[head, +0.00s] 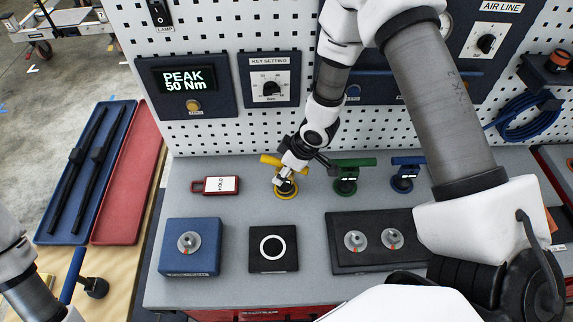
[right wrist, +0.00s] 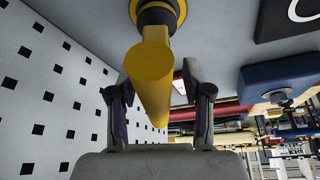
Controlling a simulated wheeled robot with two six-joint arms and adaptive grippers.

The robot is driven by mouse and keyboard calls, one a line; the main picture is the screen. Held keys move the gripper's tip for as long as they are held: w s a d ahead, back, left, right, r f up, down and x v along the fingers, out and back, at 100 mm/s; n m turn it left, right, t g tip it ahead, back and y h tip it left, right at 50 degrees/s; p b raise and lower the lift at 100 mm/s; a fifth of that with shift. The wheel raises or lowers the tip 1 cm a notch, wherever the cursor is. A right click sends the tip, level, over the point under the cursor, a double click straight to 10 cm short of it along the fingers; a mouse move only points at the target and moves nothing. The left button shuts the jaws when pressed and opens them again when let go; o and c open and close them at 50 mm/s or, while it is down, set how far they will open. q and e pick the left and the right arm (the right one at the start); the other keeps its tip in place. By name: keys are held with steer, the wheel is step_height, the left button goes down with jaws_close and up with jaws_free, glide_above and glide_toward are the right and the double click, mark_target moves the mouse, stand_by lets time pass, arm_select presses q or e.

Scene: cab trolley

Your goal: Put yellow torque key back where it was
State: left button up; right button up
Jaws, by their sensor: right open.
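The yellow torque key (head: 269,160) stands on the grey worktop, left of the green key, its handle upper left of its round base. In the right wrist view its yellow handle (right wrist: 152,80) runs between the two fingers of my right gripper (right wrist: 157,86). The fingers are apart, one on each side of the handle. In the head view my right gripper (head: 284,177) is at the yellow key and covers part of it. My left arm shows only at the left edge; its gripper is out of view.
A green key (head: 350,163) and a blue key (head: 406,162) stand to the right. A red HOLD tag (head: 215,185) lies left. In front are a blue block (head: 190,265), a black ring block (head: 273,263) and a black two-knob block (head: 375,262). A pegboard panel stands behind.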

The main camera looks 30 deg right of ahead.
steer(key=shift+d+r, duration=0.15)
steer(key=shift+r, duration=0.3)
steer(key=v, duration=1.1)
steer(key=shift+s+b, duration=0.15)
steer(key=shift+b, duration=0.25)
steer(key=shift+f, duration=0.1)
